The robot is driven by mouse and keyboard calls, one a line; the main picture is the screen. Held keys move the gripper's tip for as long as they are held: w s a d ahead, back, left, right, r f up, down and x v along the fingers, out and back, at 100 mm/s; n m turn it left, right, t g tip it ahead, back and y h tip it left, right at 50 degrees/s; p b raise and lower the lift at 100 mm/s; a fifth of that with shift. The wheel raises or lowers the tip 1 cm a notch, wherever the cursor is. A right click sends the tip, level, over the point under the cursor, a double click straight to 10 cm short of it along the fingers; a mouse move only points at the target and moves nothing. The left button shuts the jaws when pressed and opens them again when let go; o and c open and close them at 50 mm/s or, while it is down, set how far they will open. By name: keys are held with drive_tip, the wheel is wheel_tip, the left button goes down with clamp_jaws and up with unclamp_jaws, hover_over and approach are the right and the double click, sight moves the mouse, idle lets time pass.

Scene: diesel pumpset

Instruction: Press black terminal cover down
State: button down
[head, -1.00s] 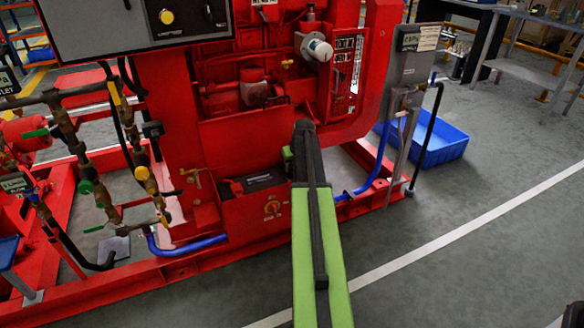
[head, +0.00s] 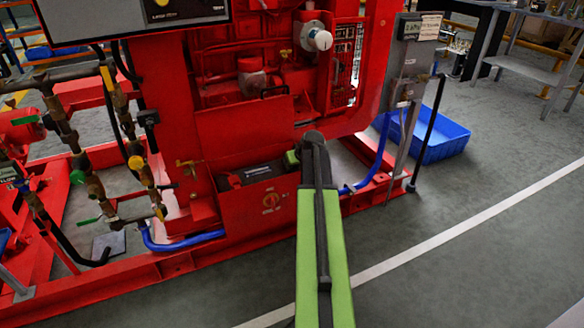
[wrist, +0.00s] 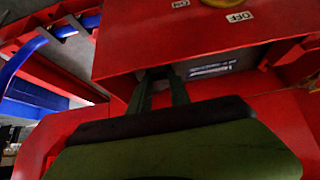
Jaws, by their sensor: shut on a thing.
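In the head view a dark battery (head: 262,172) with a pale label sits in a red box under the red engine frame. A red terminal cover (head: 233,180) shows at its left end. In the wrist view the battery's label (wrist: 212,69) shows in the dark gap past the red panel. My gripper's two dark fingers (wrist: 160,74) reach into that gap beside the label. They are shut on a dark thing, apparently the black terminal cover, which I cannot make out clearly.
A red panel (wrist: 185,40) with an OFF label (wrist: 239,17) lies close to my fingers. Blue hose (head: 362,184) and a grey post (head: 401,95) stand to the right, with a blue bin (head: 445,138) behind. Pipes and valves (head: 92,187) crowd the left. The front right floor is clear.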

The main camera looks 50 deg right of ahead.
drive_tip(key=shift+s+a+f, duration=0.15)
drive_tip(key=shift+a, duration=0.05)
drive_tip(key=c, duration=1.2)
unclamp_jaws()
drive_tip(key=shift+d, duration=0.1)
drive_tip(key=shift+c, duration=0.2)
drive_tip(key=p+v, duration=1.4)
drive_tip(key=v, duration=0.3)
drive_tip(key=shift+r, duration=0.3)
